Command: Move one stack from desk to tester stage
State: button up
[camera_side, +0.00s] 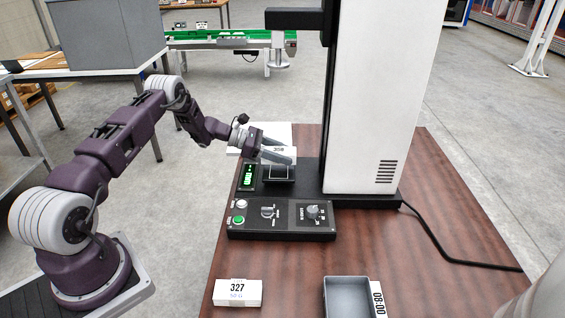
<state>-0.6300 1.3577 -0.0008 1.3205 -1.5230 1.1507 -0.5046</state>
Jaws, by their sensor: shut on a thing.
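The tester (378,100) is a tall white column on a black base, standing on the brown desk (440,205). Its stage (277,175) is a small dark block in front of the column. My gripper (280,157) is just above the stage, shut on a white stack (279,149) with a label that seems to read 358. The fingers partly cover this stack, and I cannot tell if it touches the stage. Another white stack (237,294), labelled 327, lies flat at the front left of the desk.
A control panel (283,219) with knobs and a green button is in front of the stage. A white flat thing (270,134) lies behind my gripper. A black arm (293,19) overhangs the stage.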

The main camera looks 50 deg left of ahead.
jog(key=shift+f, duration=1.35)
jog(key=o, duration=1.4)
jog(key=shift+f, duration=0.1)
jog(key=shift+o, duration=0.2)
